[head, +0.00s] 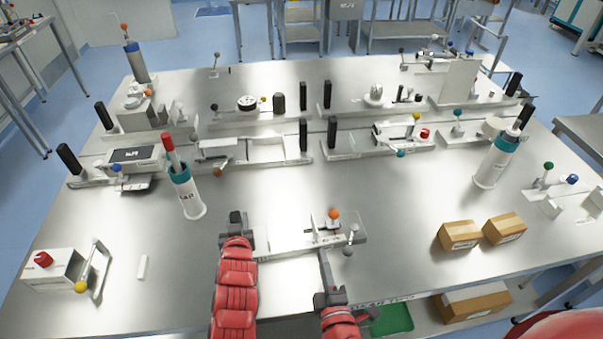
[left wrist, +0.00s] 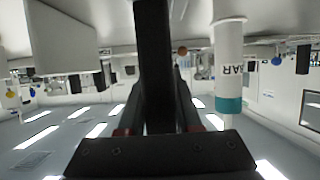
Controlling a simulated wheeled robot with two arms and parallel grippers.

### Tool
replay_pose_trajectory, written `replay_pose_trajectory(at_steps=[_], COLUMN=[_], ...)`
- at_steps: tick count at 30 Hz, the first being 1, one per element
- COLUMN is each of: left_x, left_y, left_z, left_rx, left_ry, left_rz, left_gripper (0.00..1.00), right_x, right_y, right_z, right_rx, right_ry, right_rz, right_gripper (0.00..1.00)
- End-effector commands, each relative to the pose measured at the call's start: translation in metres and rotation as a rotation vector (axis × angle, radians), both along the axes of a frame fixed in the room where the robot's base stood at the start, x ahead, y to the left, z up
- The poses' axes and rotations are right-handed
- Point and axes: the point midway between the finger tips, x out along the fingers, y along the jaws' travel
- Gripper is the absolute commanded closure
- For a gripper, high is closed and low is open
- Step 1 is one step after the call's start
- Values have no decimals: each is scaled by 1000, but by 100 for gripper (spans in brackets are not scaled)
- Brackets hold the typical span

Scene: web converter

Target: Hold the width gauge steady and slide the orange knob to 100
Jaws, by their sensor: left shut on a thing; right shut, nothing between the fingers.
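The width gauge (head: 289,239) is a flat pale plate with a slide, lying near the front middle of the table in the head view. Its orange knob (head: 333,214) stands up on the right part, with a grey ball knob (head: 348,252) in front. My left gripper (head: 250,240) is shut on the left end of the gauge. My right gripper (head: 322,254) is shut and empty, its fingers reaching to the front edge of the gauge below the orange knob; contact cannot be told. The scale marks are too small to read.
A white cylinder with a teal band (head: 190,195) stands behind and left; it also shows in the left wrist view (left wrist: 229,65). Two cardboard boxes (head: 460,235) (head: 504,228) sit right. A white box with a red knob (head: 52,267) is far left. Several fixtures line the back.

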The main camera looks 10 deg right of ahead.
Motion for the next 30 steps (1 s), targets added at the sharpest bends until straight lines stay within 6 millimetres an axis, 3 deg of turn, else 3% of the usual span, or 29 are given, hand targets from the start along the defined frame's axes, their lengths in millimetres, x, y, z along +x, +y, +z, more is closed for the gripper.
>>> replay_pose_trajectory(at_steps=[1,17,18,22,23,30], left_x=[-4,-2,-2,-1,-1,-1], left_y=[0,-1,0,0,0,0], left_z=[-14,-2,-2,1,1,4], left_rx=[0,0,0,0,0,0], left_ry=[31,19,17,11,10,5], left_rz=[-1,-1,-1,0,0,0], left_gripper=[100,100,60,37,33,33], right_x=[0,0,0,0,0,0], right_y=[0,0,0,0,0,0], right_z=[-2,-4,-4,-3,-3,-3], right_rx=[0,0,0,0,0,0], right_ry=[0,-1,-1,-1,-1,-1], right_rz=[0,1,1,1,1,1], right_gripper=[100,100,100,100,100,100])
